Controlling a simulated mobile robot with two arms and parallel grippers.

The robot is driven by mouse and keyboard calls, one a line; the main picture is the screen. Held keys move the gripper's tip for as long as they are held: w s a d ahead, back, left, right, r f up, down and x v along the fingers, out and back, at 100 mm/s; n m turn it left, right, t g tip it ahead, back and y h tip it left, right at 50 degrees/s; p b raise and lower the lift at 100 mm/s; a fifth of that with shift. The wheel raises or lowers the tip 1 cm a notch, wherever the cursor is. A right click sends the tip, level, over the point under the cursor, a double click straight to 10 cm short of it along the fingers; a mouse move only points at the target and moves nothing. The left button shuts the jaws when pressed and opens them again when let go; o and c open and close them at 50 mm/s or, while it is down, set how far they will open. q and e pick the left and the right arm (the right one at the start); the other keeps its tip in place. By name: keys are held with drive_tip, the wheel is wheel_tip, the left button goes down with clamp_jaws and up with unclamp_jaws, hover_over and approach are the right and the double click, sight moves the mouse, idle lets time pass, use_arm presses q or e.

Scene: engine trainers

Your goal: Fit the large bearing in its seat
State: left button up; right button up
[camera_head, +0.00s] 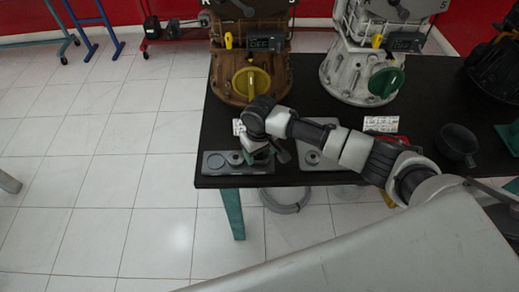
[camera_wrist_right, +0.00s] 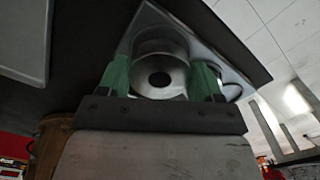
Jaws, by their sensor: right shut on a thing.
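The large bearing (camera_wrist_right: 160,68), a grey metal ring with a dark central hole, sits between the two green fingers of my right gripper (camera_wrist_right: 163,80) in the wrist view. The fingers are shut on it from both sides. In the head view my right gripper (camera_head: 261,157) is low over the right part of a grey base plate (camera_head: 238,169), and it hides the bearing there. The plate shows behind the bearing in the wrist view. I cannot tell whether the bearing touches the plate or its seat. My left gripper is not in view.
A second grey plate (camera_head: 313,161) lies to the right, partly behind my arm. A brown engine trainer (camera_head: 225,85) and a white one (camera_head: 340,80) stand at the back of the black table (camera_head: 300,115). A dark cup-like part (camera_head: 458,142) stands at right.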

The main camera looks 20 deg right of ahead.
idle(0.6)
drive_tip(key=shift+p, duration=0.5)
idle(0.5)
drive_tip(key=shift+p, duration=0.5)
drive_tip(key=shift+f+b, duration=0.35)
drive_tip(key=shift+f, duration=0.55)
idle(0.5)
drive_tip(key=o, duration=1.2)
drive_tip(key=shift+c, duration=0.2)
drive_tip(key=shift+s+a, duration=0.1)
